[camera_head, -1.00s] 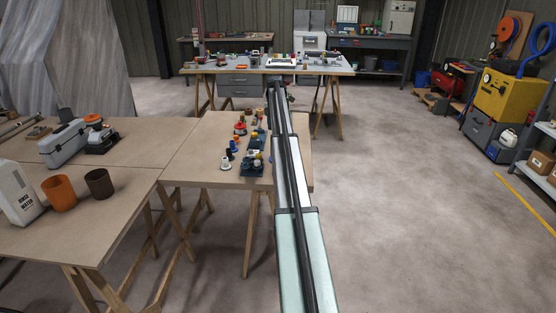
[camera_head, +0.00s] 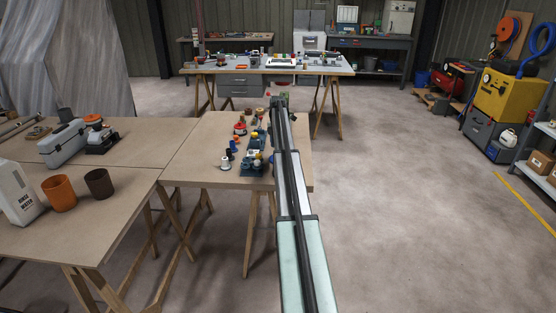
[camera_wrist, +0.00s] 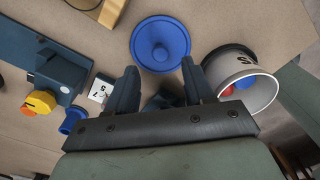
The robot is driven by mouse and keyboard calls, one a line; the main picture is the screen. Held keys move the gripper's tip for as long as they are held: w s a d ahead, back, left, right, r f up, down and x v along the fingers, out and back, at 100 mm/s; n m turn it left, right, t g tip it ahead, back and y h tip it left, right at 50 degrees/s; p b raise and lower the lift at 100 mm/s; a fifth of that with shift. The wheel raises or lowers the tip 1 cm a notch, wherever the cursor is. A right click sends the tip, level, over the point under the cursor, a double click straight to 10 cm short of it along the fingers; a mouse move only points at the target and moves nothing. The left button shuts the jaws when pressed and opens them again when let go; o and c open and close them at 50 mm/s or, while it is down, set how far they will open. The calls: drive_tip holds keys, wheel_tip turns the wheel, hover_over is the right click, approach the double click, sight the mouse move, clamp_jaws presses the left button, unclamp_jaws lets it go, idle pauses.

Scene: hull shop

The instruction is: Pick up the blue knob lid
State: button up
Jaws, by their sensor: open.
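The blue knob lid (camera_wrist: 160,43) is a round blue disc with a raised middle, lying on the tan tabletop in the upper middle of the wrist view. My gripper (camera_wrist: 161,78) is open, its two dark fingers pointing toward the lid's lower edge. The lid is not between the fingers, and nothing is held. In the head view my gripper (camera_head: 278,101) is small, near the far right edge of the work table. I cannot make out the lid there.
In the wrist view a white cup (camera_wrist: 238,85) with red and blue pieces inside lies right of the lid. A dark blue block (camera_wrist: 58,72) with a yellow-orange knob (camera_wrist: 38,102) and a white numbered block (camera_wrist: 100,90) are to the left. Bare tabletop (camera_head: 195,150) shows left of the cluster.

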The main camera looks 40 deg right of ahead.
wheel_tip(320, 180, down, 4)
drive_tip(key=shift+f, duration=0.2)
clamp_jaws()
idle(0.4)
